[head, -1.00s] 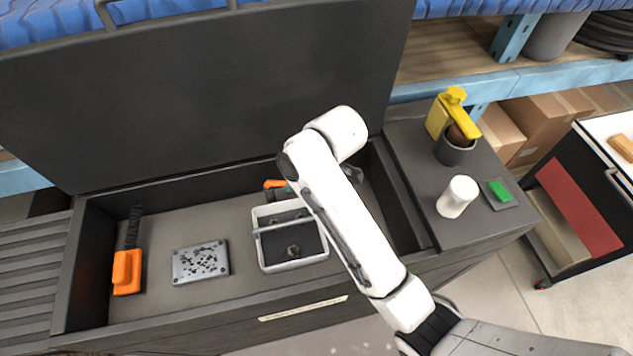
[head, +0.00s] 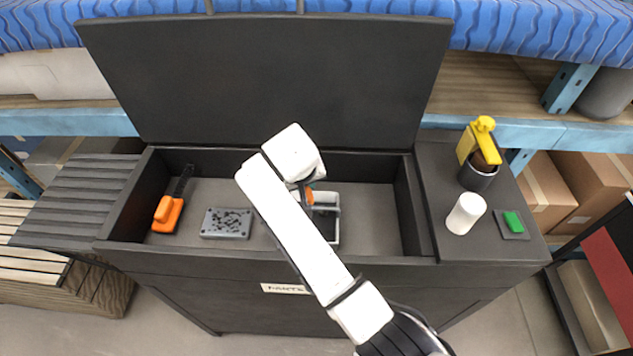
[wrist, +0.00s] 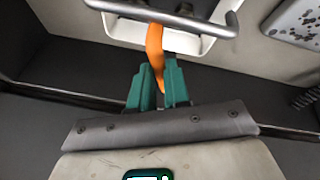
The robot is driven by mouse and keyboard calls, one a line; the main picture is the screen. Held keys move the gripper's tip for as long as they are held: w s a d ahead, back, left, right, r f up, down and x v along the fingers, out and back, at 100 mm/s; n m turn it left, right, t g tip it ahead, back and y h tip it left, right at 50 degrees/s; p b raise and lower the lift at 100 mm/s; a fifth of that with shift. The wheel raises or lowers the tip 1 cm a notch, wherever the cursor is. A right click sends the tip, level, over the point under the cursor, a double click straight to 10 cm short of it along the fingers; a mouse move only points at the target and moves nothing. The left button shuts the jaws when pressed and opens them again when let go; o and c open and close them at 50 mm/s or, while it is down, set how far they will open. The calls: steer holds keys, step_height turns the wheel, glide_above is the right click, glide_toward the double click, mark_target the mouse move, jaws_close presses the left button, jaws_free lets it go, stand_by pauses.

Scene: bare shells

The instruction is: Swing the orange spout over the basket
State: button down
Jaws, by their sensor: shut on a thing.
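The orange spout (wrist: 156,58) is a narrow curved piece in the wrist view. My gripper (wrist: 160,78), with green fingers, is shut on its lower end. A bit of the spout (head: 309,195) shows beside the arm at the basket's far-left corner. The spout's base is hidden.
A dark raised lid (head: 260,80) stands behind. On the right ledge are a white cup (head: 466,213), a green block (head: 512,222) and a dark cup (head: 478,178) with a yellow-topped item.

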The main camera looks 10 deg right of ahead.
steer(key=shift+w+a+m+g+h+b, duration=0.15)
steer(key=shift+a+m+h+b, duration=0.3)
steer(key=shift+m, duration=0.55)
steer(key=shift+s+a+m+g+h+b, duration=0.15)
steer(key=shift+a+m+g+h, duration=0.15)
steer(key=shift+a+m, duration=0.55)
steer(key=shift+w+d, duration=0.1)
steer(key=shift+d, duration=0.1)
steer(key=c, duration=1.1)
jaws_free()
steer(key=b+v, duration=0.1)
steer(key=v, duration=0.9)
steer(key=shift+a+r, duration=0.15)
steer(key=shift+r, duration=0.15)
